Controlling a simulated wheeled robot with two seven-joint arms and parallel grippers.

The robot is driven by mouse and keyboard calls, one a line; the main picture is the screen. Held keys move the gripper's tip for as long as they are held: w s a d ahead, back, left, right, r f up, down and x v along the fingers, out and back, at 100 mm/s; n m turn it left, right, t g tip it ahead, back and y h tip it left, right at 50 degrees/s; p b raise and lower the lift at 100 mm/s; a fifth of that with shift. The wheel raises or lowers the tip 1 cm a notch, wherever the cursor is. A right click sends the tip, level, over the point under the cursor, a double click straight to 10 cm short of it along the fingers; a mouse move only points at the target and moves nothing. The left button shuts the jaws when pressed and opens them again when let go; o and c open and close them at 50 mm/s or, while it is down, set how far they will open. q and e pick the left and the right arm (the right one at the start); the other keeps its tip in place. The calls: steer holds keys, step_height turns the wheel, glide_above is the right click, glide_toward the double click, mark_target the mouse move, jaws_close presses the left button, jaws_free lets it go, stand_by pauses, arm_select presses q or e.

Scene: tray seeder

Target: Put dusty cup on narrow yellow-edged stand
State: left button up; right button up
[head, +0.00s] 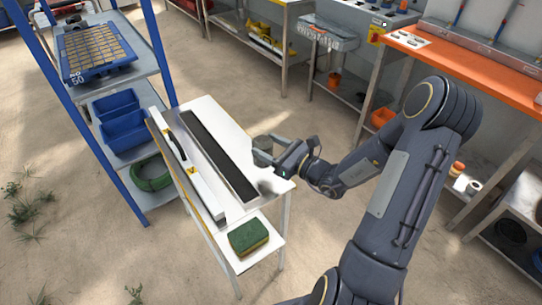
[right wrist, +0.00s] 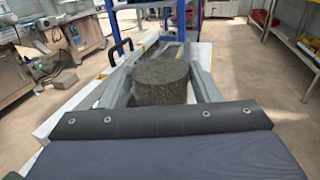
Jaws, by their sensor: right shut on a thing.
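The dusty cup (right wrist: 162,82) is dark grey and speckled, and sits between the fingers of my right gripper in the right wrist view. My right gripper (head: 265,152) is shut on it and hangs over the right side of the stand in the head view; the cup is hard to make out there. The narrow stand (head: 250,132) has a pale top and yellow along its left edge. A dark shadow lies on the top below my gripper. Whether the cup touches the stand, I cannot tell. My left gripper is not in view.
A long white bar with a black handle (head: 200,180) and a black strip (head: 215,150) lie along the stand. A green sponge (head: 248,236) is on its lower front ledge. A blue rack (head: 150,68) stands close on the left. An orange-topped bench (head: 440,55) is at the right.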

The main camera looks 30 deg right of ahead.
mark_target(271, 148)
steer(key=shift+w+d+f, duration=0.35)
steer(key=shift+d+f, duration=0.05)
steer(key=shift+f, duration=0.2)
steer(key=shift+w+d+f, duration=0.35)
steer(key=shift+f, duration=0.25)
steer(key=shift+w+d+f, duration=0.1)
steer(key=shift+d+f, duration=0.05)
steer(key=shift+f, duration=1.55)
steer(key=shift+b, duration=0.3)
steer(key=shift+f, duration=0.2)
steer(key=o, duration=1.1)
steer(key=shift+r, duration=0.15)
